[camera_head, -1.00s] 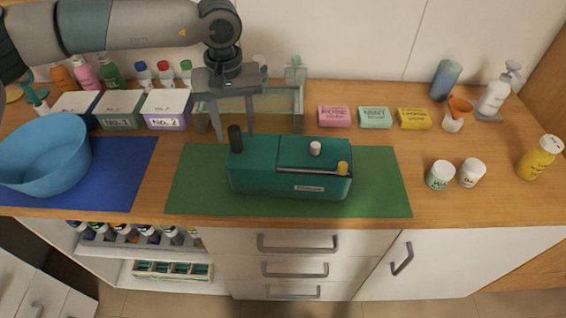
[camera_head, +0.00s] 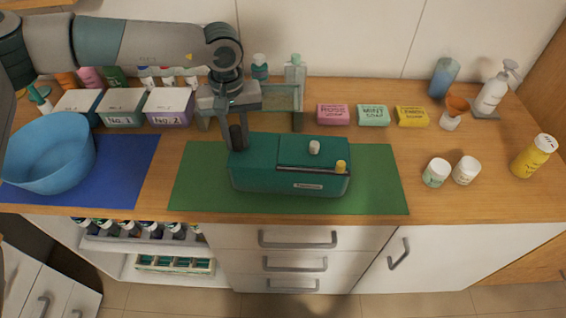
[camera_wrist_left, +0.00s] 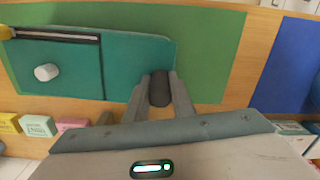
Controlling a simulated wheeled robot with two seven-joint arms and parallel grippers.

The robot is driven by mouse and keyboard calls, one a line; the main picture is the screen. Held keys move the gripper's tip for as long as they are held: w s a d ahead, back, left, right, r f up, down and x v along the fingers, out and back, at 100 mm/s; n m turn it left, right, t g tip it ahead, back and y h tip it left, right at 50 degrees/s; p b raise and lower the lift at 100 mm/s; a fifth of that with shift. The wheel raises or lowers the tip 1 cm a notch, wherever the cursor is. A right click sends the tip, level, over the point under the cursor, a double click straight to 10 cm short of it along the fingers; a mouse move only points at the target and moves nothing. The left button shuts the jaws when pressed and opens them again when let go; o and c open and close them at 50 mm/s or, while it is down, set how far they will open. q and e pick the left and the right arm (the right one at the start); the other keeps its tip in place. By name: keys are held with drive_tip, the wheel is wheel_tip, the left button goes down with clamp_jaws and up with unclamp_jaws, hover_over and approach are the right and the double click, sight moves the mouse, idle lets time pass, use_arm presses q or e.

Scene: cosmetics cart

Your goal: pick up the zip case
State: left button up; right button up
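The zip case (camera_head: 262,168) is a teal box with a zip along its front right edge, a white knob, a yellow knob and a dark upright post (camera_head: 238,138) at its back left corner. It rests on the green mat (camera_head: 385,185). My left gripper (camera_head: 237,128) is over that corner, pointing down. In the left wrist view, its two fingers (camera_wrist_left: 160,92) lie close against both sides of the dark post (camera_wrist_left: 159,86) and appear shut on it. The case also shows there (camera_wrist_left: 128,58). My right gripper is not in view.
A blue bowl (camera_head: 50,150) stands on a blue mat (camera_head: 130,175) at left. Soaps (camera_head: 373,115), white jars (camera_head: 436,173) and bottles (camera_head: 492,95) stand right. The mat right of the case is clear.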

sight(236, 128)
use_arm(q)
clamp_jaws()
drive_tip(key=shift+r, duration=0.1)
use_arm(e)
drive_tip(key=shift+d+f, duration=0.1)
